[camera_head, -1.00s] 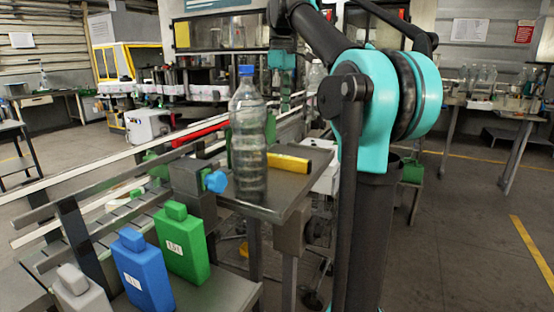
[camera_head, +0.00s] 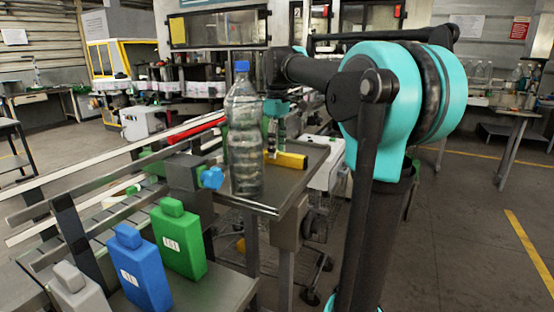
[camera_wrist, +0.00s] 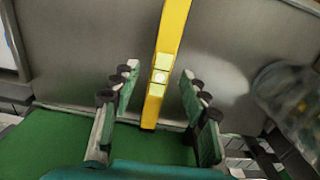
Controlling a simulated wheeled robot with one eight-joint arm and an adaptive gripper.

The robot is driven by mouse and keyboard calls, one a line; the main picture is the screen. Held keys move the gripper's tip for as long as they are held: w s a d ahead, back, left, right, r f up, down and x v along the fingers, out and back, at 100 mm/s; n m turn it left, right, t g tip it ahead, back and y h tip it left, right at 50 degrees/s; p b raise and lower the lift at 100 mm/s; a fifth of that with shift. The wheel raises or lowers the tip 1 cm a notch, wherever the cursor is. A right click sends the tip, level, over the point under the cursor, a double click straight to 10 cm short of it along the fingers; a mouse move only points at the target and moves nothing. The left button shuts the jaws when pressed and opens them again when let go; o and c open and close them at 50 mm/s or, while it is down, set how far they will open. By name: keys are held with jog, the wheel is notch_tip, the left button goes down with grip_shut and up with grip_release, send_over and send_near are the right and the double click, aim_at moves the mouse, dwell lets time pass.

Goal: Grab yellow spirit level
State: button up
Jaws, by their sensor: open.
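The yellow spirit level (camera_head: 291,160) lies on a small grey metal table (camera_head: 268,200), behind and to the right of a clear plastic bottle with a blue cap (camera_head: 245,130). In the wrist view the spirit level (camera_wrist: 165,60) runs lengthwise from the top edge to between the fingers, with its vial near the fingertips. My gripper (camera_wrist: 157,88) is open, one green-padded finger on each side of the level, with gaps on both sides. In the head view my gripper (camera_head: 272,140) is over the level's left end, partly hidden by the bottle.
The bottle (camera_wrist: 292,95) stands close to the right of my gripper in the wrist view. Green (camera_head: 180,240) and blue (camera_head: 140,270) containers stand at the front left beside a conveyor rail.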

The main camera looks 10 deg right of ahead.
jog(key=shift+f, duration=1.1)
grip_shut()
